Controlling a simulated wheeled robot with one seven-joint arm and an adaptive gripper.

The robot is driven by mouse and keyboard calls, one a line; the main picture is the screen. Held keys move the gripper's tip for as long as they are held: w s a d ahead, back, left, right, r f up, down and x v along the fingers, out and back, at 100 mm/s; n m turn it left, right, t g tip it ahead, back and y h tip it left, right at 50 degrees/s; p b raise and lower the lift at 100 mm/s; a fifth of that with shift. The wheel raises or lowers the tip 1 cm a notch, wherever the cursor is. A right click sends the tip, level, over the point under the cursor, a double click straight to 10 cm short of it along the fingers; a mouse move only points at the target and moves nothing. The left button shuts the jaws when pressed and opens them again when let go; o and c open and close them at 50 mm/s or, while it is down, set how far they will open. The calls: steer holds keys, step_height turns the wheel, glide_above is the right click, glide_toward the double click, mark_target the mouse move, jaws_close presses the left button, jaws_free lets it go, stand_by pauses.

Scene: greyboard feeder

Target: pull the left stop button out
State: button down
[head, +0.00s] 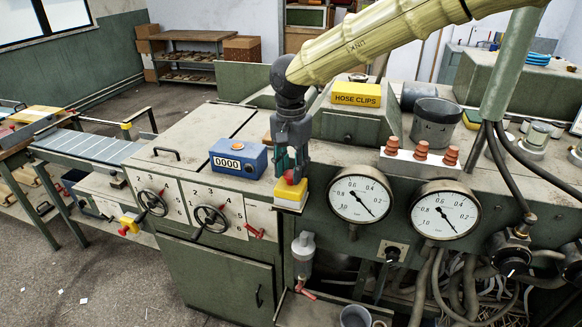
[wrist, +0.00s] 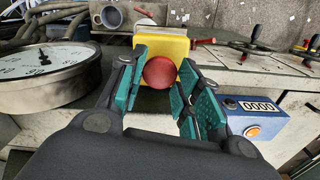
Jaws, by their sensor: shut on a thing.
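The stop button is a round red knob (head: 291,177) on a yellow box (head: 291,193) at the front edge of the grey-green machine. The red knob (wrist: 160,73) and its yellow box (wrist: 170,44) also show in the wrist view. My gripper (head: 288,166) comes down from above onto the knob. In the wrist view my gripper (wrist: 162,76) has its green-padded fingers on both sides of the knob and is shut on it. The fingers hide part of the knob in the head view. How far the knob stands out from the box cannot be told.
A blue counter box (head: 238,159) stands close to the left of my gripper. Two gauges (head: 360,199) and red-brown insulators (head: 421,150) are to the right. Handwheels (head: 210,219) are on the front panel. A yellow hose-clips box (head: 357,94) sits behind.

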mark_target(291, 173)
steer(key=shift+r+p, duration=0.6)
steer(key=shift+p, duration=0.5)
steer(key=shift+r, duration=0.1)
steer(key=shift+w, duration=0.1)
steer(key=c, duration=1)
jaws_free()
step_height(291, 173, up, 12)
